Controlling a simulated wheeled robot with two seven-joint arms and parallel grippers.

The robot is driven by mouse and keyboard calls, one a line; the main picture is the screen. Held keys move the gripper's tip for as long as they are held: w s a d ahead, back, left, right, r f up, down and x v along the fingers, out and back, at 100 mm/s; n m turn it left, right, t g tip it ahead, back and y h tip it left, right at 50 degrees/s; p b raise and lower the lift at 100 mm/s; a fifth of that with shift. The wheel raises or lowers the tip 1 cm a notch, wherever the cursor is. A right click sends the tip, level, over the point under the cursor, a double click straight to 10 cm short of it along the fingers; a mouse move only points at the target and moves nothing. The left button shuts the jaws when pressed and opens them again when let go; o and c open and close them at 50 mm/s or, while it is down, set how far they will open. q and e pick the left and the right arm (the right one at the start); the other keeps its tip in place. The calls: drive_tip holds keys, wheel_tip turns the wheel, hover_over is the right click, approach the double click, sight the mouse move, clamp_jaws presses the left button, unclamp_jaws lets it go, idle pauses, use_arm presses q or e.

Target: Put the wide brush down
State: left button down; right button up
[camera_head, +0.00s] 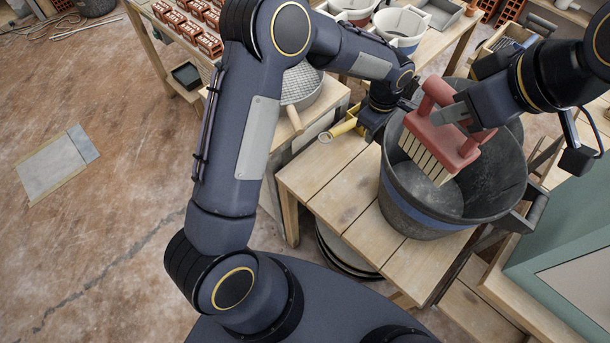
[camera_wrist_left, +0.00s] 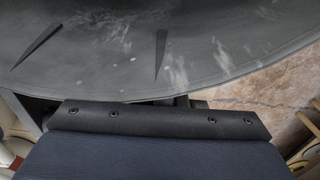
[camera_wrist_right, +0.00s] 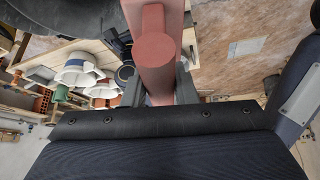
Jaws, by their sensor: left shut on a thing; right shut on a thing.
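The wide brush (camera_head: 440,130) has a red body and handle and pale bristles. My right gripper (camera_head: 462,112) is shut on it and holds it tilted over the bucket's mouth, bristles pointing down into it. The brush's red handle (camera_wrist_right: 158,70) also shows in the right wrist view. The dark grey bucket (camera_head: 425,215) with a blue band stands on the wooden table. My left gripper (camera_head: 392,108) is at the bucket's far left rim and is shut on the bucket, though its fingertips are mostly hidden. The bucket's grey inside (camera_wrist_left: 110,50) fills much of the left wrist view.
The wooden table (camera_head: 330,185) has bare planks left of the bucket. A yellow-handled tool (camera_head: 340,130) lies near its back left edge. A sieve (camera_head: 300,85) is beyond on another bench. A green box-like unit (camera_head: 565,230) stands close on the right. Bricks (camera_head: 190,25) and pale buckets (camera_head: 400,25) are behind.

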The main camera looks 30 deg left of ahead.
drive_tip(key=s+a+r, duration=0.2)
drive_tip(key=s+r, duration=0.6)
drive_tip(key=s, duration=0.5)
drive_tip(key=w+a+r+x, duration=0.1)
drive_tip(key=x, duration=1.3)
drive_tip(key=w+a+r+x, duration=0.1)
drive_tip(key=x, duration=1.2)
drive_tip(key=s+a+f+n+g, duration=0.1)
drive_tip(key=a+f, duration=0.1)
drive_tip(key=f, duration=1)
drive_tip(key=s+a+f+n, duration=0.2)
drive_tip(key=f, duration=0.9)
drive_tip(key=w+a+f, duration=0.2)
drive_tip(key=w+a, duration=0.2)
drive_tip(key=w, duration=0.3)
drive_tip(key=w+a+f, duration=0.2)
drive_tip(key=w+a, duration=0.2)
drive_tip(key=w, duration=0.4)
drive_tip(key=shift+w+a+y, duration=0.2)
drive_tip(key=shift+w+y, duration=0.05)
drive_tip(key=shift+y, duration=0.15)
